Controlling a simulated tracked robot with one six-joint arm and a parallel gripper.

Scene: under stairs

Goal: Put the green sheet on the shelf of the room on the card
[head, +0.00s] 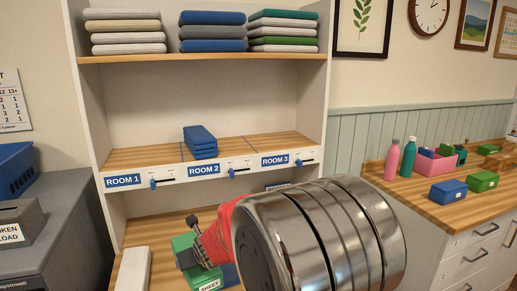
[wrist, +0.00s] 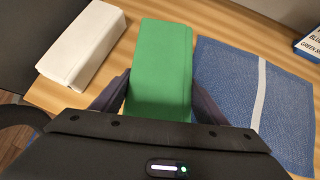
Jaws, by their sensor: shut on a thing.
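The green sheet (wrist: 163,62) is a folded green block between the two fingers of my gripper (wrist: 160,95), which is shut on it. In the head view the green sheet (head: 183,243) shows low at the wooden counter, partly hidden by my gripper (head: 190,257). The room shelf (head: 118,165) has sections labelled ROOM 1 (head: 123,181), ROOM 2 (head: 204,170) and ROOM 3 (head: 275,160). A card (wrist: 312,42) at the right edge of the wrist view is cut off; "BLUE" and "GREEN" can be read, but no room number.
A folded blue stack (head: 200,141) lies at ROOM 2. Small sliders sit on the shelf's front edge. On the counter, a white block (wrist: 82,45) is left of the green sheet and a blue striped mat (wrist: 225,90) is right. Folded linens fill the top shelf.

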